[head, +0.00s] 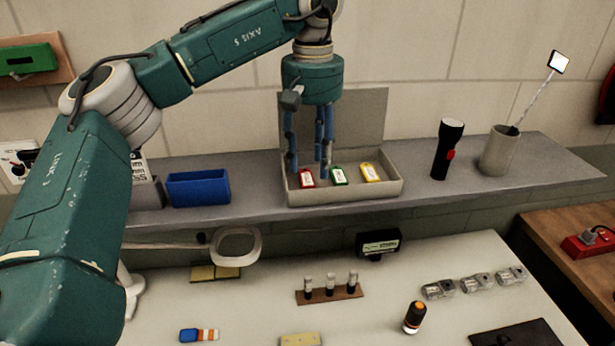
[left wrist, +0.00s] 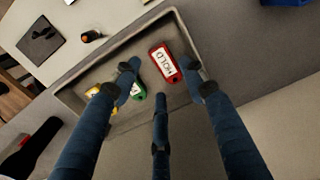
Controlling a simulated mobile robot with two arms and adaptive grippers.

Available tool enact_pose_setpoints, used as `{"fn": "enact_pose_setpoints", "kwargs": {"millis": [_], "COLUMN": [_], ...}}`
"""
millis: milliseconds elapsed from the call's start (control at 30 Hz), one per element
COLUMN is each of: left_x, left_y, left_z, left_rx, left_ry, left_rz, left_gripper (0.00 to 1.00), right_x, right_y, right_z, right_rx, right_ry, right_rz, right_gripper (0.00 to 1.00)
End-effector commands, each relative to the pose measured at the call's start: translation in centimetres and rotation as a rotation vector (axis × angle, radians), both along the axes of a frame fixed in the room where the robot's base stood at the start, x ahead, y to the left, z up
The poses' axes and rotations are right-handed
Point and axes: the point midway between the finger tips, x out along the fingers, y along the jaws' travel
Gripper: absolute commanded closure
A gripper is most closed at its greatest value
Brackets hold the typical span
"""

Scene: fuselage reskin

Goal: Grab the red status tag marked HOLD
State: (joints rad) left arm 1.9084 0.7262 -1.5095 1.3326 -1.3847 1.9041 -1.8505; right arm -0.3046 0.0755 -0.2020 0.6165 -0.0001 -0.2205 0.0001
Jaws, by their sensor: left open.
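The red status tag marked HOLD (head: 307,177) lies at the left end of an open grey tray (head: 345,193) on the shelf. In the left wrist view the red tag (left wrist: 162,64) shows its white HOLD label between the spread fingers. My left gripper (head: 309,170) points down over the tray's left part, open and empty, with its fingers around and above the red tag. A green tag (head: 339,175) and a yellow tag (head: 371,173) lie to its right in the tray. In the left wrist view a finger partly covers the green tag (left wrist: 138,92). My right gripper is not visible.
A blue bin (head: 198,188) stands left of the tray on the grey shelf. A black flashlight (head: 447,150) and a grey cup (head: 498,150) with an inspection mirror stand to the right. The tray's raised lid (head: 362,118) is behind it. The workbench below holds several small parts.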

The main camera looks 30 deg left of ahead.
Motion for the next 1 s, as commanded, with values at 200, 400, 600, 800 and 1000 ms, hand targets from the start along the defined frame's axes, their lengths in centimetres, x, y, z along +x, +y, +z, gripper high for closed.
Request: {"fn": "enact_pose_setpoints", "kwargs": {"millis": [200, 400, 600, 800, 1000], "left_x": [-0.2, -0.2, -0.2, -0.2, -0.2], "left_y": [0.1, 0.0, 0.0, 0.0, 0.0], "left_z": [-2.7, -3.3, -3.3, -3.3, -3.2], "left_rx": [0.0, -0.002, -0.001, -0.001, -0.001], "left_ry": [0.001, -0.001, -0.001, -0.001, -0.001], "left_rz": [0.0, 0.001, 0.001, 0.001, 0.001], "left_gripper": [0.57, 0.57, 0.79, 0.82, 0.82], "right_x": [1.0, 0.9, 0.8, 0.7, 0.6], "right_y": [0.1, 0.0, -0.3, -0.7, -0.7], "right_z": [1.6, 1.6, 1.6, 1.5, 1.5], "right_rx": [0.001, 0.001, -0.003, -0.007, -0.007], "right_ry": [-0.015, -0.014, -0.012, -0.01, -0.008], "right_rz": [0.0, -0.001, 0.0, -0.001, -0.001], "right_gripper": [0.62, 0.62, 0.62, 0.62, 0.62]}}
